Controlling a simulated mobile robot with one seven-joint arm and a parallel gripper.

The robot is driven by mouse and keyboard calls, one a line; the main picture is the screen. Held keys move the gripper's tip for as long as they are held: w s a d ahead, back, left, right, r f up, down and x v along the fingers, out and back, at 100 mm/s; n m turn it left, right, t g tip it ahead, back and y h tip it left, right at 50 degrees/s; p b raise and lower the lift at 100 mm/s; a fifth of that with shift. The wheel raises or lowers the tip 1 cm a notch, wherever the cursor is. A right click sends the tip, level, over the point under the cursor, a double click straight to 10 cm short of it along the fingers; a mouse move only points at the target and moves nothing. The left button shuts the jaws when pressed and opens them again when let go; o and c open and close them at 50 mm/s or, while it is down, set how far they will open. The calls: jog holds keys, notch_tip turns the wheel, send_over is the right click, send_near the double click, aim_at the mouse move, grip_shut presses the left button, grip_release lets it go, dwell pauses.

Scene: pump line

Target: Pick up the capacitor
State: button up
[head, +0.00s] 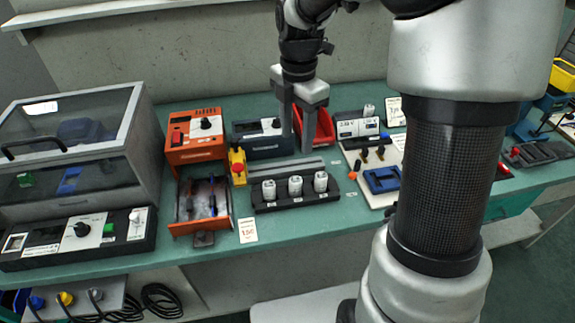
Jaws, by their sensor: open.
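Three white cylinders that look like capacitors stand upright in a black rack on the green bench: a left one (269,190), a middle one (295,186) and a right one (320,181). The rack (290,204) has small labels on its front. Another small white cylinder (369,110) stands at the back by a labelled grey box. I cannot tell which one is the task's capacitor. My gripper (298,143) points down with its two fingers apart and nothing between them. In the picture it is above and behind the rack, in front of a red bin.
A red bin (321,128), an orange device (194,138) and a dark meter (262,139) stand behind. An orange tray (203,207) is left of the rack. A clear-lidded cabinet (80,150) fills the left. A pale board (371,186) with a blue frame lies right.

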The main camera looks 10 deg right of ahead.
aim_at(296, 178)
notch_tip(296, 178, down, 10)
jog(key=shift+s+f+b, duration=0.1)
jog(key=shift+b, duration=0.85)
jog(key=f, duration=0.1)
jog(key=f+b, duration=0.1)
jog(key=f, duration=0.3)
jog(key=shift+s+a, duration=0.1)
jog(key=shift+s, duration=0.2)
jog(key=c, duration=1.1)
